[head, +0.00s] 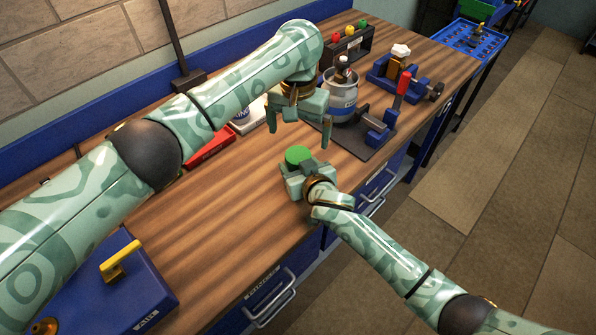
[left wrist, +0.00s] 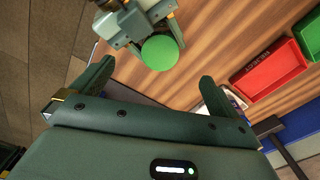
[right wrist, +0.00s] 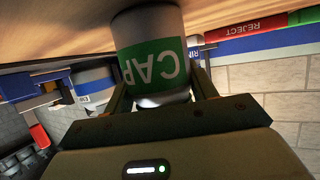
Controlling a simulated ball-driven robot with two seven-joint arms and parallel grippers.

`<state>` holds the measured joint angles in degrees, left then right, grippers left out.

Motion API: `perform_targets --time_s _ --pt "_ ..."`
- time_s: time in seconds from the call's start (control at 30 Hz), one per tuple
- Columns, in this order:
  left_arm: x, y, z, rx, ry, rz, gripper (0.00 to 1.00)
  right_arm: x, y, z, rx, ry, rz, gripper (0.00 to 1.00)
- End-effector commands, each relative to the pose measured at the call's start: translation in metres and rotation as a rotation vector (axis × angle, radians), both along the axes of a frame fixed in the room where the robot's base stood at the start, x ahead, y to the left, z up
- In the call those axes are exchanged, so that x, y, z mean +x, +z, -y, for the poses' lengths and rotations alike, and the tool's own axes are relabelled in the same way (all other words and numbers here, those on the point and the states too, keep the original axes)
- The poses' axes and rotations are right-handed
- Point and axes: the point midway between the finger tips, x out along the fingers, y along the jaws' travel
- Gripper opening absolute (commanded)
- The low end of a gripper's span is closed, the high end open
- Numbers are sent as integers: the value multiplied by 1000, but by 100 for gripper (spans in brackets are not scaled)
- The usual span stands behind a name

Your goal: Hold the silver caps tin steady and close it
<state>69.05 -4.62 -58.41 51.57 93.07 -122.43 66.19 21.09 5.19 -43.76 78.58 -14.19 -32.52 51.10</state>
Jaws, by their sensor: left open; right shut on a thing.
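The silver caps tin (right wrist: 160,97) with a green label stands on the wooden bench, its label upside down in the right wrist view. Its round green top (head: 298,154) shows in the head view and, face-on, in the left wrist view (left wrist: 160,53). I cannot tell whether this is a lid lying loose or seated. My right gripper (head: 303,175) is shut around the tin's sides, low over the bench. My left gripper (head: 298,124) is open and empty, above and beyond the tin in the head view, its fingers pointing down.
A red tray (head: 212,146) and a green tray (left wrist: 309,32) lie toward the wall. A grey pot (head: 342,97) and a blue fixture with a red handle (head: 402,88) stand beyond the left gripper. A blue box with a yellow handle (head: 120,262) is at lower left.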

Motion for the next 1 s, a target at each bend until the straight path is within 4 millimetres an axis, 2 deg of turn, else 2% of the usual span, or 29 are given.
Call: perform_targets --time_s 0.2,0.4,0.6,0.87,0.9,1.0 --pt "1 48 0 0 -2 5 100 0 0 0 0 0 0 0" --pt "1 84 0 1 -1 4 100 0 0 0 0 0 0 0" --pt "1 100 0 1 -1 2 100 0 0 0 0 0 0 0" --pt "0 101 0 1 0 1 100 0 0 0 0 0 0 0" --pt "0 101 0 1 0 1 100 0 0 0 0 0 0 59" --pt "0 101 0 1 0 1 100 0 0 0 0 0 0 82"
